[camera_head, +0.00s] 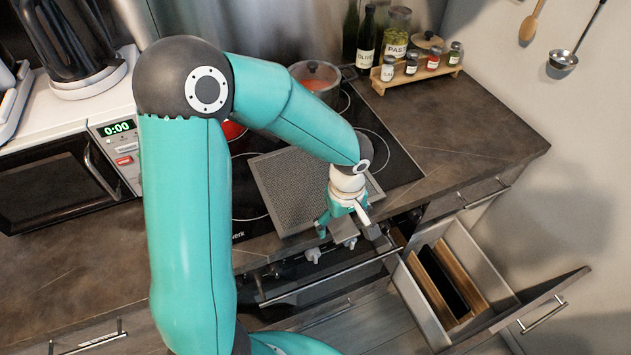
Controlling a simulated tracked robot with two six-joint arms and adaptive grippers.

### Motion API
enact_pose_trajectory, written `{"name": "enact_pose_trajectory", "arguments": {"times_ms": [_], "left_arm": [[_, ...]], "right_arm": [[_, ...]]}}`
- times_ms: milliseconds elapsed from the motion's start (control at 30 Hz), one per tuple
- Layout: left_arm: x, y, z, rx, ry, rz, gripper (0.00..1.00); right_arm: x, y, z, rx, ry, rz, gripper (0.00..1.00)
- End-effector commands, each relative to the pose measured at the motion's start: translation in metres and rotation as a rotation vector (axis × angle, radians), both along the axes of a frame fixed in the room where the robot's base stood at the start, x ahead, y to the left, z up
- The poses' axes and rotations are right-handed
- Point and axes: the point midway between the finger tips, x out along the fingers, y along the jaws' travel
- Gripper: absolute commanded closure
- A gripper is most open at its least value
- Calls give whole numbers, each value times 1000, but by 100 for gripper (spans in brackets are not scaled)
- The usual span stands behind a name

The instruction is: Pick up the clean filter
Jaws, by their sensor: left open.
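A flat grey mesh filter (288,190) with a thin frame lies on the black cooktop (400,165). My left arm reaches across it and hides part of its right side. My left gripper (342,222) is open at the filter's front right, near the counter's front edge. It points down, and I see nothing held between its fingers. I cannot tell whether a finger touches the filter. My right gripper is not in view.
A lidded pot (316,82) stands at the back of the cooktop, with a spice rack (417,72) to its right. A drawer (477,258) is open at the lower right. The oven handle (330,280) juts out below the counter.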

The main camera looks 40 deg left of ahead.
Motion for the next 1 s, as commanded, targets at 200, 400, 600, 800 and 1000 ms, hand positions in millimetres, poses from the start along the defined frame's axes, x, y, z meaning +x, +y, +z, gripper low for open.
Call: {"name": "enact_pose_trajectory", "arguments": {"times_ms": [200, 400, 600, 800, 1000], "left_arm": [[0, 0, 0, 0, 0, 1, 8], [0, 0, 0, 0, 0, 1, 20], [0, 0, 0, 0, -1, 1, 53], [0, 1, 0, 1, -1, 1, 80], [0, 1, 0, 1, -1, 2, 80]], "right_arm": [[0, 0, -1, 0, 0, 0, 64], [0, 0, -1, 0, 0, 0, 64], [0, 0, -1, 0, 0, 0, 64], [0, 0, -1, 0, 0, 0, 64], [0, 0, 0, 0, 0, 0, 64]]}}
